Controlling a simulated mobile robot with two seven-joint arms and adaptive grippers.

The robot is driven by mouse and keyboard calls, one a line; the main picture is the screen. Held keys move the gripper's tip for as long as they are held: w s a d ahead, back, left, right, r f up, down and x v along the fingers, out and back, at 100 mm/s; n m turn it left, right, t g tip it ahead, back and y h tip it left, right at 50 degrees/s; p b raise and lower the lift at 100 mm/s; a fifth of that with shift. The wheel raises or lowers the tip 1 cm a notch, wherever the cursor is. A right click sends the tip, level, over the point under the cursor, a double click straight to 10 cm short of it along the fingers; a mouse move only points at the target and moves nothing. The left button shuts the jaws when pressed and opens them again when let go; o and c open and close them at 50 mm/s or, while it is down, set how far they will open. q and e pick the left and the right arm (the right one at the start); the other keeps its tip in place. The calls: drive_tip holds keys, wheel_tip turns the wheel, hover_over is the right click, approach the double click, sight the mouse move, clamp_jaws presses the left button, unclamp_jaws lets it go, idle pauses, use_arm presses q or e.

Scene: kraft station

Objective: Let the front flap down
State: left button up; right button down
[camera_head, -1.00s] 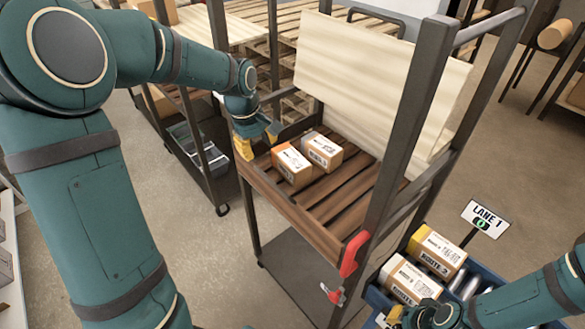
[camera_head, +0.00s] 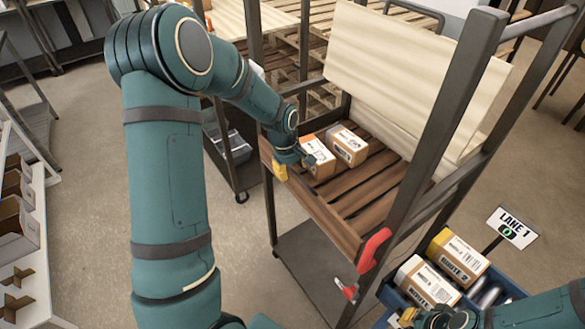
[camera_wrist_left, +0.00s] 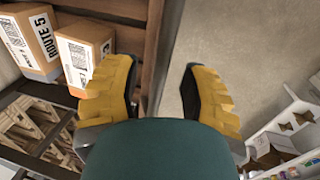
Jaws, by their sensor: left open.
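The front flap (camera_head: 325,213) is a brown wooden board along the near side of the cart's slatted shelf. It stands up at the shelf's front edge. My left gripper (camera_head: 294,166) is at the flap's left part, pointing down, with its yellow fingers apart. In the left wrist view, the flap's edge (camera_wrist_left: 156,50) runs between the open fingers (camera_wrist_left: 160,90), with the shelf on one side and floor on the other. I cannot tell whether a finger touches it. A red latch handle (camera_head: 373,248) is on the right front post. My right gripper (camera_head: 425,318) is partly cut off at bottom right.
Two cartons (camera_head: 348,145) sit on the shelf just behind the flap, near my left gripper. Cart posts (camera_head: 420,140) rise on both sides. A blue crate (camera_head: 395,300) with cartons stands right, by a Lane 1 sign (camera_head: 512,227). Floor before the cart is clear.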

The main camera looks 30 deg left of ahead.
use_arm(q)
clamp_jaws()
drive_tip(key=shift+f, duration=0.1)
idle(0.4)
